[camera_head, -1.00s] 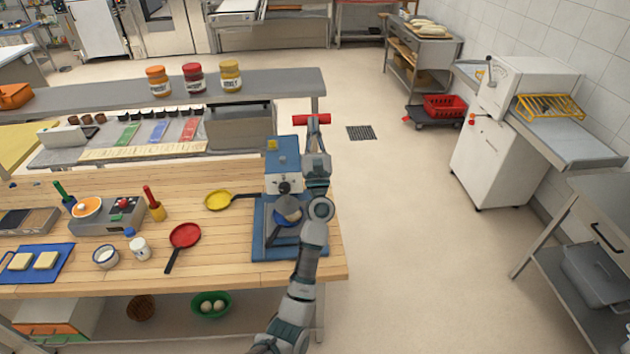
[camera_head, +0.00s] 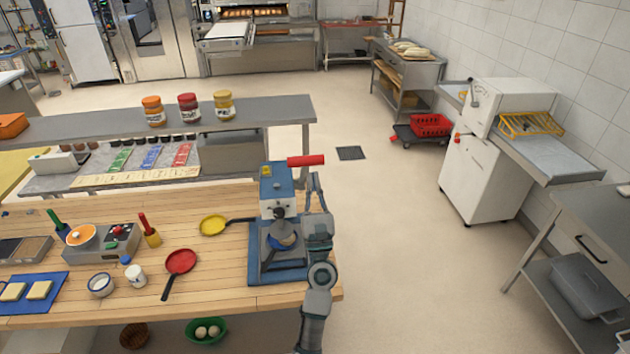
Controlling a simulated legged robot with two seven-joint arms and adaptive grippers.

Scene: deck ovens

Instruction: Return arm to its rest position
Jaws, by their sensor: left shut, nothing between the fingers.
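My left gripper (camera_head: 314,183) points up just right of the blue and white machine (camera_head: 279,206) at the right end of the wooden counter. It is shut and empty. My left arm rises from the bottom of the view, and its links pass in front of the counter's right edge. The machine's red lever handle (camera_head: 306,161) sticks out to the right at its top, a little above the gripper. A gap shows between the fingertips and the handle. My right gripper is not in view.
A blue mat (camera_head: 268,273) lies under the machine. A yellow pan (camera_head: 213,225) and a red pan (camera_head: 180,262) lie to its left on the counter (camera_head: 215,292). A grey shelf with jars stands behind. The floor (camera_head: 400,260) right of the arm is clear.

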